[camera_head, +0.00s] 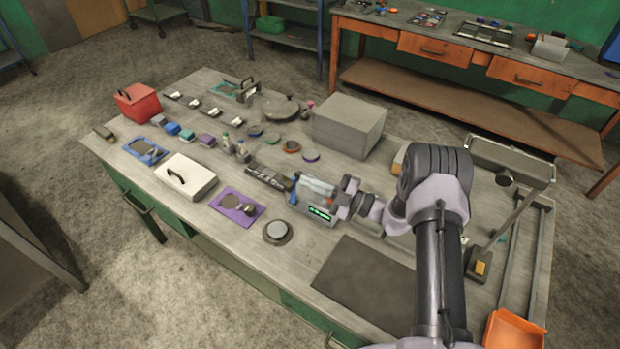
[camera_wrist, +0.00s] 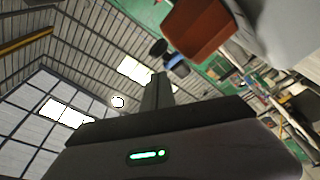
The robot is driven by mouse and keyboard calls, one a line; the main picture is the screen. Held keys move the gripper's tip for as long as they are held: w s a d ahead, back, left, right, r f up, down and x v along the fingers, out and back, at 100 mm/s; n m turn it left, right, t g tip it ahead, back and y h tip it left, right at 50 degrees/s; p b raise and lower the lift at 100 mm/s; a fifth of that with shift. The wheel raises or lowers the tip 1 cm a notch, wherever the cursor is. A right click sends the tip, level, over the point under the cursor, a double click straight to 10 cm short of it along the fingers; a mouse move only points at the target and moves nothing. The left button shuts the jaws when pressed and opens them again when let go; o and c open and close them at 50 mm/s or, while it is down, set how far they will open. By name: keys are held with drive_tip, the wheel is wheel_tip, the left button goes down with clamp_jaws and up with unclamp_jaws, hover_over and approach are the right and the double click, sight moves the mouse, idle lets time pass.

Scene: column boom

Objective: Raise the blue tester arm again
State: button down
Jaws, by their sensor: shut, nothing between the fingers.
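A blue tester (camera_head: 145,150), a flat blue plate with a dark pad and a small grey part, lies near the left front edge of the table in the head view. It is too small to tell whether its arm is up or down. My gripper (camera_head: 256,173) is over the middle of the table, pointing left, shut and empty. It is well to the right of the blue tester and apart from it. The wrist view shows my closed fingers (camera_wrist: 158,88) against the roof and wall. I cannot make out the blue tester there.
A grey box (camera_head: 349,127) stands behind my wrist.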

drive_tip(key=s+r+b+v, duration=0.1)
drive_tip(key=v, duration=0.9)
drive_tip(key=shift+s+r, duration=0.2)
drive_tip(key=shift+s, duration=0.15)
